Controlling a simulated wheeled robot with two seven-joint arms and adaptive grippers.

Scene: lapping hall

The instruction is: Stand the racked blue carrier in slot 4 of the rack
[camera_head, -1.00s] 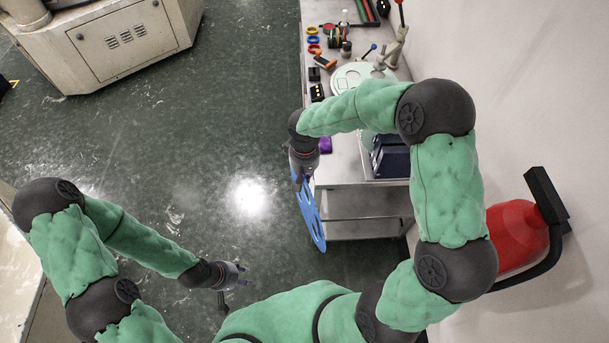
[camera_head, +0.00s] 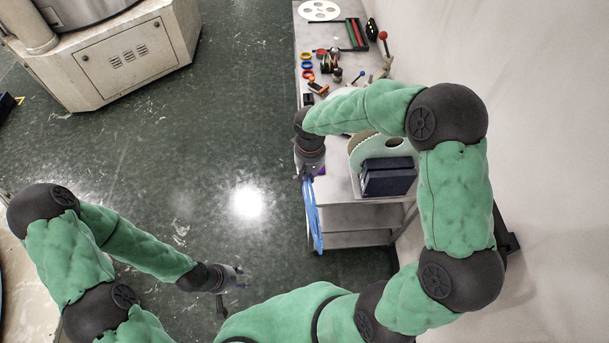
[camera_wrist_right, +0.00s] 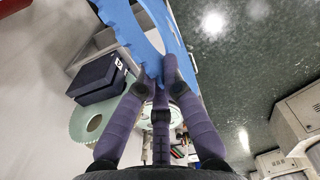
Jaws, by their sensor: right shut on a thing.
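The blue carrier (camera_head: 313,220) is a thin toothed plate, seen nearly edge-on and hanging upright beside the left edge of the bench. My right gripper (camera_head: 308,176) is shut on its rim. In the right wrist view the carrier (camera_wrist_right: 120,30) shows its teeth and cut-outs, with the fingers (camera_wrist_right: 158,85) at its edge. A dark navy block-like thing (camera_head: 388,180) stands on the bench to the right, with a pale green curved plate (camera_head: 370,150) at it. I cannot make out the rack's slots. My left gripper (camera_head: 238,280) is open and empty, low over the floor.
The bench (camera_head: 345,212) runs along the white wall. Its far part holds coloured rings (camera_head: 307,65), a red-and-green tray (camera_head: 356,34), a white disc (camera_head: 319,10) and small tools. A large machine cabinet (camera_head: 125,55) stands far left. The floor between is clear.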

